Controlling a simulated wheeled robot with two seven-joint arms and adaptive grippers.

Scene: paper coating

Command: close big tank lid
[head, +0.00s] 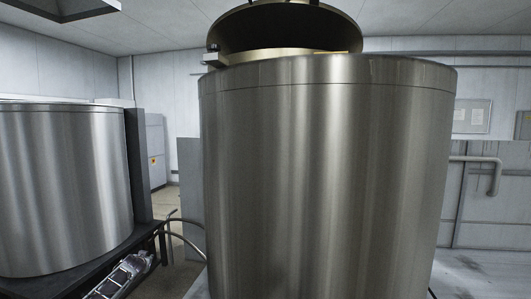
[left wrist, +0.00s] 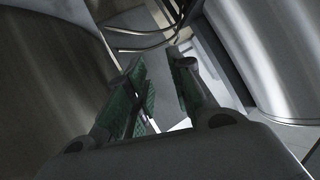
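The big steel tank (head: 325,180) stands upright in the middle of the head view. A small block-like fitting (head: 214,58) sits at the lid's left edge. My left gripper (head: 143,262) is low at the lower left, between the two tanks and well below the lid. In the left wrist view my left gripper (left wrist: 160,68) has its green-padded fingers apart with nothing between them. My right gripper is out of view.
A second steel tank (head: 62,185) stands at the left on a dark platform. Curved pipes (head: 185,222) run between the tanks near my left gripper. A bent wall pipe (head: 490,175) is at the right. Open floor (head: 480,270) shows at the lower right.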

